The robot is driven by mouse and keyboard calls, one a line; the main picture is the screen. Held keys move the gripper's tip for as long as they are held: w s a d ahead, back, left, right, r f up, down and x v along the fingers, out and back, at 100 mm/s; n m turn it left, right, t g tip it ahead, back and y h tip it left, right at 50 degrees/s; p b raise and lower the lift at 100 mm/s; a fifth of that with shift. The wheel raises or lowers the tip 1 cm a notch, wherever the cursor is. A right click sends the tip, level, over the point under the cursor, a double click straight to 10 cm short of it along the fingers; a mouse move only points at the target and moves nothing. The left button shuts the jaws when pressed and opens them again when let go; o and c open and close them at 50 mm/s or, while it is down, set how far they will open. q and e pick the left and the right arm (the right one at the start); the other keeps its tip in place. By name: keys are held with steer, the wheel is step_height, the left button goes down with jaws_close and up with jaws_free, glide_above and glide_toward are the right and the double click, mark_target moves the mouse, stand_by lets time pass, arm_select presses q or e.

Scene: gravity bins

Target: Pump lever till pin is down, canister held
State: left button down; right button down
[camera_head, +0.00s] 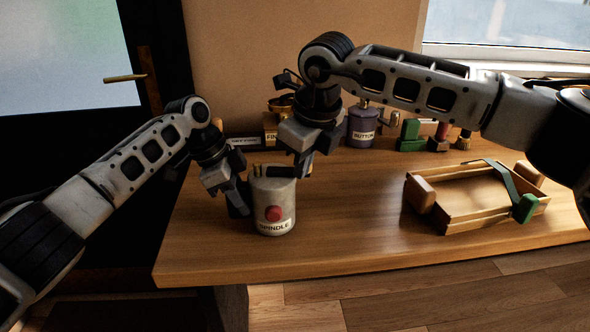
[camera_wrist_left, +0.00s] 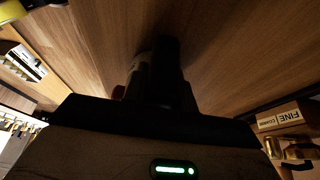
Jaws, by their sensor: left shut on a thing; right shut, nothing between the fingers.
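The grey canister labelled SPINDLE (camera_head: 273,222) stands upright near the table's left front, with a red round knob (camera_head: 273,213) on its front. My left gripper (camera_head: 242,202) is shut on the canister's left side. In the left wrist view its dark fingers (camera_wrist_left: 166,75) hide most of the canister. A dark lever (camera_head: 289,171) sticks out to the right at the canister's top. Small brass-coloured uprights (camera_head: 257,170) show at the top left; which one is the pin, and its height, I cannot tell. My right gripper (camera_head: 302,168) is shut and empty, pointing down just above or at the lever; contact is unclear.
A wooden tray (camera_head: 470,215) with a green handle stands at the right. Behind are a purple canister labelled BUTTON (camera_head: 363,128), a box labelled FINE (camera_head: 270,132), also in the left wrist view (camera_wrist_left: 290,117), and green blocks (camera_head: 409,133). The table's front middle is clear.

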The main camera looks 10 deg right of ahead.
steer(key=shift+w+d, duration=0.1)
steer(key=shift+w, duration=1.6)
steer(key=shift+s, duration=0.15)
steer(key=shift+r, duration=1.7)
steer(key=shift+a+v, duration=0.2)
steer(key=shift+v, duration=1.65)
